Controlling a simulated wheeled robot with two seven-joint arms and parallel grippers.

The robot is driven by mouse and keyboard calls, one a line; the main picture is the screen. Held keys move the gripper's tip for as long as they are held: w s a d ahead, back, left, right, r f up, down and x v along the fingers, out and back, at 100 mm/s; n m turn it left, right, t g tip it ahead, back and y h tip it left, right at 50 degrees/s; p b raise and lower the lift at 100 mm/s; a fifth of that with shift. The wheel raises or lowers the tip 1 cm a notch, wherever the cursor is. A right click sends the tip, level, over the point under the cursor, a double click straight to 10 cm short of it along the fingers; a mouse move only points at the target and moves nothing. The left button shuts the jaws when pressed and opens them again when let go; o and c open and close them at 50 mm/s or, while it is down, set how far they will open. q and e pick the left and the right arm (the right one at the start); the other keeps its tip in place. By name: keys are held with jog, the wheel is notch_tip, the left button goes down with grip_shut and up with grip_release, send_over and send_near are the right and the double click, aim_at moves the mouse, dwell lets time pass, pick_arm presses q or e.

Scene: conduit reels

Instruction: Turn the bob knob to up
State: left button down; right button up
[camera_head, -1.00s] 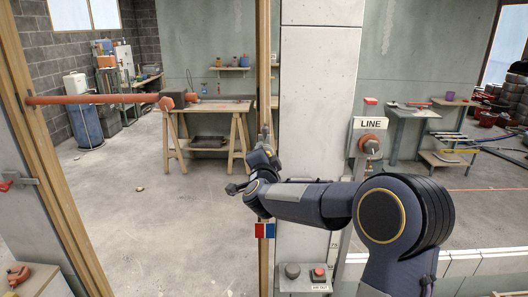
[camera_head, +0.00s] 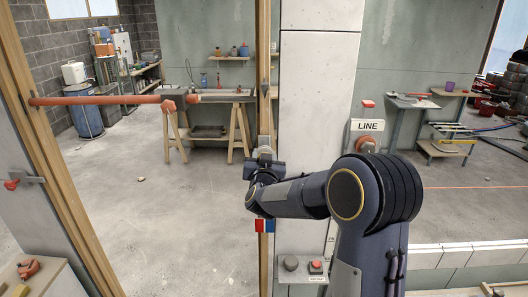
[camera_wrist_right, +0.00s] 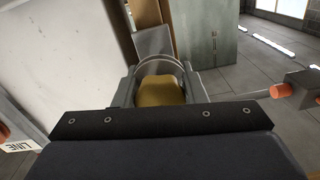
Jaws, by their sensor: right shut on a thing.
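A rounded yellow-brown knob (camera_wrist_right: 160,92) sits between the fingers of my right gripper (camera_wrist_right: 158,76) in the right wrist view. A curved clear or pale metal rim shows just beyond it. In the head view my right gripper (camera_head: 264,158) is at the wooden post, left of the pale wall panel, and is shut on the knob. The gripper mostly hides the knob there, and I cannot read any marking of its position. My left gripper is not in view.
The wooden post (camera_head: 263,50) stands beside the pale panel (camera_head: 316,80). A red-and-blue plate (camera_head: 264,226) is just below the gripper. The LINE sign (camera_head: 367,125) and a button box (camera_head: 302,266) are to the right. An orange bar (camera_head: 95,100) spans the opening at left.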

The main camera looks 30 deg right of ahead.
jog(key=n+p, duration=0.3)
jog(key=n, duration=0.3)
jog(key=shift+n+p, duration=0.3)
jog(key=n+p, duration=0.2)
jog(key=n, duration=0.1)
jog(key=shift+s+n, duration=0.1)
jog(key=shift+n, duration=0.3)
jog(key=shift+d+n+p, duration=0.1)
jog(key=shift+n+p, duration=0.3)
jog(key=shift+n, duration=0.4)
jog(key=shift+f, duration=0.1)
jog(key=o, duration=1)
